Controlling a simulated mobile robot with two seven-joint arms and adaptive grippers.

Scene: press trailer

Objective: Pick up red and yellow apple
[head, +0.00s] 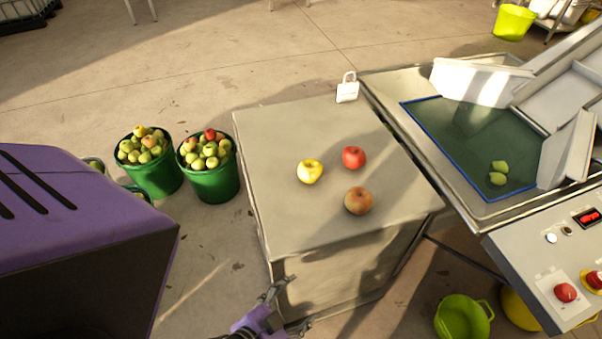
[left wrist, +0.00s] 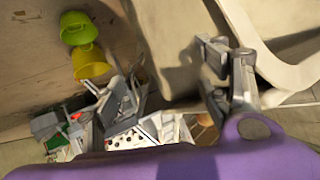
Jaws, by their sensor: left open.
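Three apples sit apart on the grey box-shaped table (head: 290,125) in the head view. One is mottled red and yellow (head: 358,201) and lies nearest me. A plain red apple (head: 354,157) is behind it, and a yellow apple (head: 309,171) is to the left. My left gripper (head: 291,307) is open and empty at the near side of the table, below and left of the red and yellow apple. In the left wrist view its open fingers (left wrist: 212,73) show with no apple between them. My right gripper is not in view.
Two green buckets (head: 211,183) (head: 153,178) full of apples stand left of the table. A white padlock-shaped object (head: 347,88) is at the table's back edge. A machine with a control panel (head: 555,265) stands right. A lime bucket (head: 463,318) is on the floor.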

